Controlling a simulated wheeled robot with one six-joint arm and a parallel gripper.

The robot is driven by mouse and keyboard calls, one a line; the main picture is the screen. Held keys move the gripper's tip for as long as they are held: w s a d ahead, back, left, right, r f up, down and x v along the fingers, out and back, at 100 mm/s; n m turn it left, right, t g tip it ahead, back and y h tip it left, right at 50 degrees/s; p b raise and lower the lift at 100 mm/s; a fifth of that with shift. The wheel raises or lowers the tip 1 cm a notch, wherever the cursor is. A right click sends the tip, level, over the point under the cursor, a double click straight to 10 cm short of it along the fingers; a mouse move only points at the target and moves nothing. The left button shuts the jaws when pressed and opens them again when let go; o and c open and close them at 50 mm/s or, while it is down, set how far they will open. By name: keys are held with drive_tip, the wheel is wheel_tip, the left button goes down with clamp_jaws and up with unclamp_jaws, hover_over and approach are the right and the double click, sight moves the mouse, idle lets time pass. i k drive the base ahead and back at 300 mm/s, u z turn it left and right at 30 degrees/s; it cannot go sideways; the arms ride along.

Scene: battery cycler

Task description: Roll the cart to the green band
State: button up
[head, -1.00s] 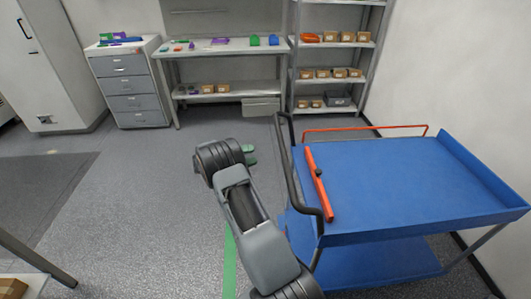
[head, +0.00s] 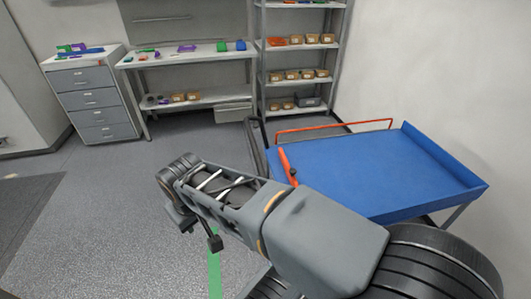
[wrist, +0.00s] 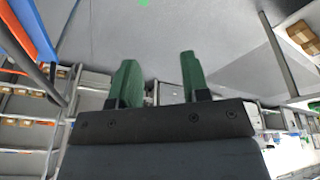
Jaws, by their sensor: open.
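The blue cart (head: 375,175) stands at the right in the head view, with a black push handle (head: 254,143) at its left end and orange bars. My arm hides its lower front. The green band (head: 214,275) is a strip on the floor, left of the cart and partly behind my arm. My gripper shows in the wrist view with two green fingers (wrist: 158,78) apart and nothing between them. It is clear of the cart, whose blue edge (wrist: 38,32) shows at the upper left there. The fingertips are not visible in the head view.
A grey drawer cabinet (head: 95,98), a workbench (head: 190,55) and a shelf rack (head: 297,50) with small boxes stand along the back wall. A white wall is close on the cart's right. The grey floor left of my arm is clear, with a darker mat (head: 25,215).

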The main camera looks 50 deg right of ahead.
sight(387, 177)
drive_tip(key=z, duration=0.05)
drive_tip(key=k, duration=0.45)
drive_tip(key=u, duration=0.65)
drive_tip(key=i, duration=0.9)
drive_tip(key=z, duration=0.6)
